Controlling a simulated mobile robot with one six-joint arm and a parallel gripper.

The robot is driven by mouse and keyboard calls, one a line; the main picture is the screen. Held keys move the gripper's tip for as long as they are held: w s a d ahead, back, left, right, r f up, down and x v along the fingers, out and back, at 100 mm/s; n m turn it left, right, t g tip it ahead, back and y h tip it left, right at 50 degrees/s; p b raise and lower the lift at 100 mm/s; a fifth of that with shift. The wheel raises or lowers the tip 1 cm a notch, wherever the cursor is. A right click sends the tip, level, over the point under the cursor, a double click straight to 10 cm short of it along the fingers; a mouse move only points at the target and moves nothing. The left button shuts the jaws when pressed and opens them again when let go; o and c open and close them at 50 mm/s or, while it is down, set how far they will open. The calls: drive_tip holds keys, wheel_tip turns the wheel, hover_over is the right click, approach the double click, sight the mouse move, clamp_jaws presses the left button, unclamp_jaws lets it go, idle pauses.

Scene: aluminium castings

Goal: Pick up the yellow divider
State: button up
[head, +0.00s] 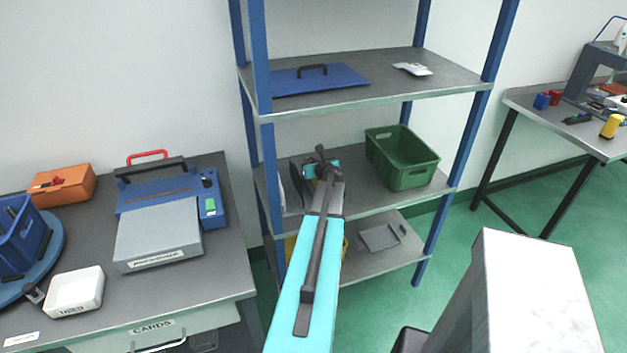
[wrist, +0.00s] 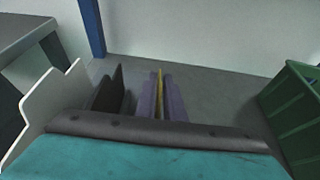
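The yellow divider (wrist: 160,94) shows in the wrist view as a thin upright strip between two purple upright pieces (wrist: 175,102). Dark upright panels (wrist: 108,90) stand to its left, and a white notched panel (wrist: 45,105) stands further left. My gripper (head: 323,168) is at the middle shelf in the head view, beside the upright panels. Its teal and dark body fills the bottom of the wrist view. Its fingertips cannot be made out, and the lower part of the yellow divider is hidden. In the head view I cannot make out the yellow divider behind my arm.
A green crate (head: 403,160) stands right of my gripper on the middle shelf (head: 365,198). The upper shelf (head: 380,80) is above, with a blue lid (head: 310,79). Blue posts (head: 263,165) bound the rack. A grey bench (head: 225,260) is at the left.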

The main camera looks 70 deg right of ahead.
clamp_jaws()
drive_tip(key=shift+r, duration=0.15)
wheel_tip(320, 180, up, 10)
drive_tip(key=shift+b, duration=0.45)
idle(0.6)
